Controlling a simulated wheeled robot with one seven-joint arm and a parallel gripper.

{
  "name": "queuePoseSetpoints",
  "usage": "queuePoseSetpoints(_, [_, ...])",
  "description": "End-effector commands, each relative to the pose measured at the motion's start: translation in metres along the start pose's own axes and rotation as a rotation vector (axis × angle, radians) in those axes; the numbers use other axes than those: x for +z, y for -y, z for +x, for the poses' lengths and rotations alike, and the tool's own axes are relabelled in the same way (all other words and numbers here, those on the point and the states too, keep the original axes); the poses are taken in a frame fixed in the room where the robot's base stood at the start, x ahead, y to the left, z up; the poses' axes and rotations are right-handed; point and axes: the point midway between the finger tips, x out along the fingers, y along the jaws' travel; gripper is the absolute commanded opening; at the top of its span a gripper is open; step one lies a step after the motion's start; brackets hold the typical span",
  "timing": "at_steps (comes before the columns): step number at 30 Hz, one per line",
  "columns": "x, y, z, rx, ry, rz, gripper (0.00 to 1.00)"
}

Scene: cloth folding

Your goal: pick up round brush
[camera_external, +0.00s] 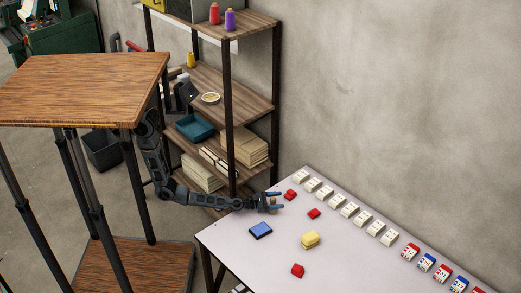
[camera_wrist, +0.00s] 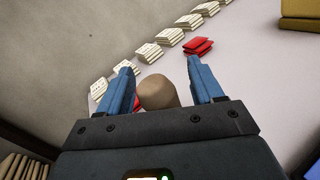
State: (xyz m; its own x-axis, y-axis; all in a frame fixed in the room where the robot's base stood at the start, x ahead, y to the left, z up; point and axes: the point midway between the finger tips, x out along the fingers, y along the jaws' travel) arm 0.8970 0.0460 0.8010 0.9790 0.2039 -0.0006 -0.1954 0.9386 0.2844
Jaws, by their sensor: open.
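My gripper (camera_external: 273,201) is over the left end of the white table (camera_external: 232,246), beside a red folded cloth (camera_external: 290,195). In the wrist view my gripper (camera_wrist: 164,80) is open, with two blue fingers spread apart. A tan, rounded thing (camera_wrist: 158,92) shows between the fingers, closer to the left one. Its lower part is hidden by the gripper body. It may be the round brush, but I cannot tell for sure. I cannot make out a brush in the outside view. The red cloth (camera_wrist: 198,47) lies beyond the right fingertip in the wrist view.
A row of white stacks (camera_external: 349,209) lines the wall side of the table. More red cloths (camera_external: 298,270), a blue one (camera_external: 260,230) and a yellow one (camera_external: 310,240) lie on it. A wooden shelf (camera_external: 245,91) stands behind. The near left table area is clear.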

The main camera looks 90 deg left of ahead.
Motion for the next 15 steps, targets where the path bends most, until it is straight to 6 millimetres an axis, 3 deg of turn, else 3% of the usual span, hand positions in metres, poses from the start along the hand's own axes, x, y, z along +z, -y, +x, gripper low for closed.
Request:
queuePoseSetpoints(2, [0.0001, -0.0001, -0.0001, 0.0, 0.0, 0.0, 0.62])
queuePoseSetpoints(15, [0.0001, -0.0001, -0.0003, 0.0, 0.0, 0.0, 0.2])
